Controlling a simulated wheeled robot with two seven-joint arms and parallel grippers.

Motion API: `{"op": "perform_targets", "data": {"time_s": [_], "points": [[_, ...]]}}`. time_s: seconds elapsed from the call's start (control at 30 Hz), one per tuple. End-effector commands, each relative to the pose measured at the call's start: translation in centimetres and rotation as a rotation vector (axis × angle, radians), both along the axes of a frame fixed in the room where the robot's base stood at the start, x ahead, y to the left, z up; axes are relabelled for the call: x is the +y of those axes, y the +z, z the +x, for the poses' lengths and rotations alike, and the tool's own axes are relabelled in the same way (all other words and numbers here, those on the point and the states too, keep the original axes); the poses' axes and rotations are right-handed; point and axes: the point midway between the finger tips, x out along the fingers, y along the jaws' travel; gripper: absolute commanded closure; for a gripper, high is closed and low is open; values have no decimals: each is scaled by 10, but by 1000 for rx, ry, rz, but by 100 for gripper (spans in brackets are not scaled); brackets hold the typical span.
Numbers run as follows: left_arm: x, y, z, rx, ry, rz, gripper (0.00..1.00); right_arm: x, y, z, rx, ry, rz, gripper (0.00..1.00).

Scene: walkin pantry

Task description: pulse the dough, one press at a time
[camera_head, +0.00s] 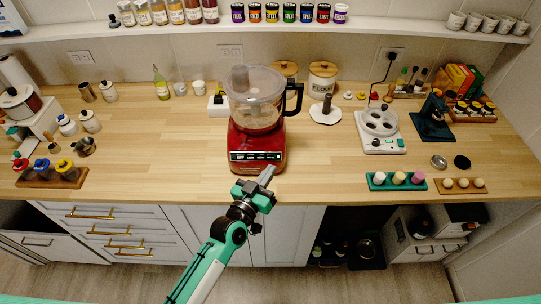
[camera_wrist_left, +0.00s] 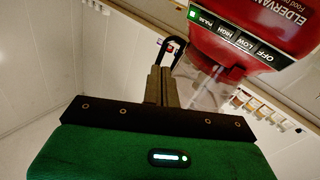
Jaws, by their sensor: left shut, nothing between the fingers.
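The red food processor (camera_head: 262,145) stands upright near the front edge of the counter, with a clear lidded bowl (camera_head: 250,90) on top. Pale dough (camera_head: 258,122) shows dimly through the bowl. The front panel (camera_wrist_left: 238,40) carries OFF, LOW, HIGH and PULSE labels, and a green light (camera_wrist_left: 193,14) glows by PULSE. My left gripper (camera_head: 268,174) is shut and empty, its tips just in front of and below the right part of the panel. Its closed fingers show in the left wrist view (camera_wrist_left: 161,86). I cannot tell whether they touch the processor. My right gripper is out of view.
A white appliance with a round top (camera_head: 380,130) and a teal tray (camera_head: 396,182) stand to the right. A spice shelf (camera_head: 270,28) runs above.

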Motion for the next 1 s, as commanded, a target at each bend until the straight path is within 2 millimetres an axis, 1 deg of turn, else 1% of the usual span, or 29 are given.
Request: {"op": "perform_targets", "data": {"time_s": [0.03,0.17,0.47,0.57,0.77,1.0], "points": [[1,2,-3,-2,-20,34,100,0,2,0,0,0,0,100],[2,2,-7,1,-45,76,100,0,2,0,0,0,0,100],[1,2,-7,1,-47,77,100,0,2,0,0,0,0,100],[1,-1,-4,0,-45,77,100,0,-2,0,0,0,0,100],[1,-15,13,-1,-45,76,100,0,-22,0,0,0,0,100],[2,-35,43,-2,-44,77,100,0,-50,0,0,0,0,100]]}}
